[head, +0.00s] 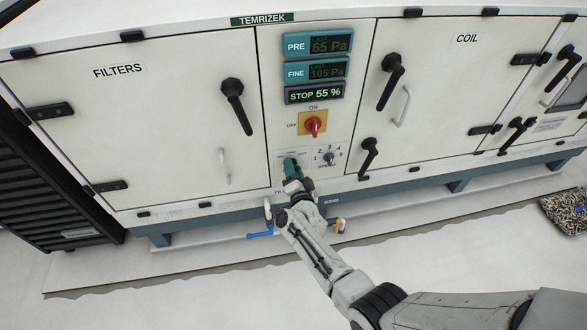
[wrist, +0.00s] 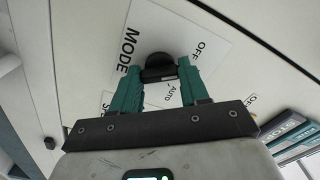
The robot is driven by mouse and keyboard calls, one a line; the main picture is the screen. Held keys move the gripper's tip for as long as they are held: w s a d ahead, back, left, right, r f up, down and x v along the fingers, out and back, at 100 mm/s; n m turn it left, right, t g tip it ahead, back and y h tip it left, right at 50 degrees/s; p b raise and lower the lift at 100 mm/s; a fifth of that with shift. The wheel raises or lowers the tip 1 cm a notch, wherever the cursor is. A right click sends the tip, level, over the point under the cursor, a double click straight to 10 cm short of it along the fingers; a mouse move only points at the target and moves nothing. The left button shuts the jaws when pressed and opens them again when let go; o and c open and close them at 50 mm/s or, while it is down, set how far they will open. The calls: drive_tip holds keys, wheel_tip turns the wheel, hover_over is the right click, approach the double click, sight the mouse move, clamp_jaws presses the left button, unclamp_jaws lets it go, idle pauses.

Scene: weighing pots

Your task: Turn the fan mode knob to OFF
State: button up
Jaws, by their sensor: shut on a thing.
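The fan mode knob (wrist: 157,64) is a black knob on a white plate (wrist: 205,45) with the words MODE, OFF and AUTO, seen in the wrist view. My gripper (wrist: 160,75) has green fingers, one on each side of the knob, and is shut on it. In the head view my gripper (head: 291,168) reaches the lower middle panel of the white cabinet and hides the mode knob. The exact mark the knob points at cannot be told.
A red switch (head: 313,125) on a yellow plate sits above my gripper, and a small speed knob (head: 328,157) sits right beside it. Displays (head: 316,93) read STOP 55 % above. Black door handles (head: 233,100) stick out on both sides. A blue-handled valve (head: 262,231) is below.

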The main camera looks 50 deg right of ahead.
drive_tip(key=shift+n, duration=1.1)
drive_tip(key=o, duration=1.1)
drive_tip(key=shift+c, duration=0.2)
drive_tip(key=p+v, duration=0.5)
drive_tip(key=v, duration=0.5)
drive_tip(key=shift+s+a, duration=0.3)
